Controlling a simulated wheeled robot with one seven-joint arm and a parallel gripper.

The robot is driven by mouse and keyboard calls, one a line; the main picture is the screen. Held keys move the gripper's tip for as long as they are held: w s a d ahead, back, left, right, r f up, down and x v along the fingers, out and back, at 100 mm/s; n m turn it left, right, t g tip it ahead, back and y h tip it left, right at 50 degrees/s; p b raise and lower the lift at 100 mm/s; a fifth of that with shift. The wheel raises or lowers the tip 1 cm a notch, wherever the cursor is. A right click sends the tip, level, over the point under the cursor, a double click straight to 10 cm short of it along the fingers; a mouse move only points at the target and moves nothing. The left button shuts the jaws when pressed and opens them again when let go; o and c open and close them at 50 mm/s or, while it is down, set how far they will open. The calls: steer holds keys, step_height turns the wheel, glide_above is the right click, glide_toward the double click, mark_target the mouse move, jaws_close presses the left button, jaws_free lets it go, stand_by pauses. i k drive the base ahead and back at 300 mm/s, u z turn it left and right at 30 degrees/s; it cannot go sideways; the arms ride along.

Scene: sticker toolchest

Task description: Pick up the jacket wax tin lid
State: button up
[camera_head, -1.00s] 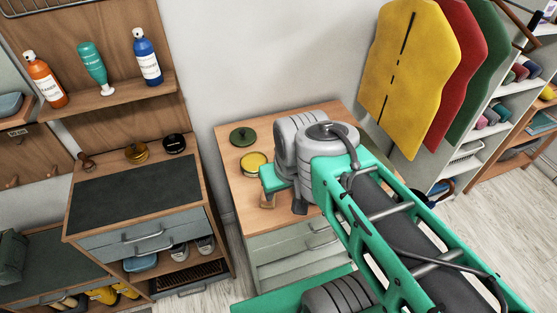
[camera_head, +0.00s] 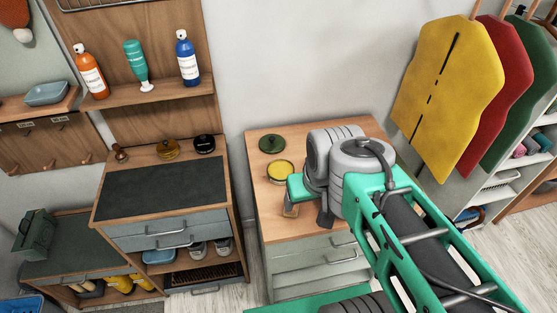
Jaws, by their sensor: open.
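A dark green round lid (camera_head: 272,143), which looks like the jacket wax tin lid, lies flat on the wooden top of a drawer cabinet (camera_head: 262,222), near its back left. An open tin (camera_head: 281,171) with yellow contents stands just in front of it. My gripper (camera_head: 307,212) is over the cabinet top, to the right of and nearer than the tin, apart from the lid. It is open and seems empty. My own wrist and arm hide the right part of the cabinet top and much of the fingers.
A workbench (camera_head: 160,188) with a dark mat stands to the left, with small tins (camera_head: 167,149) at its back. Bottles (camera_head: 186,58) stand on a shelf above it. Coloured jacket shapes (camera_head: 443,85) hang at the right. Bare wall is behind the cabinet.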

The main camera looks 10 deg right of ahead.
mark_target(269, 144)
steer(key=z, duration=2.05)
steer(key=k, duration=1.3)
steer(key=u, duration=1.65)
steer(key=i, duration=1)
steer(key=u, duration=0.05)
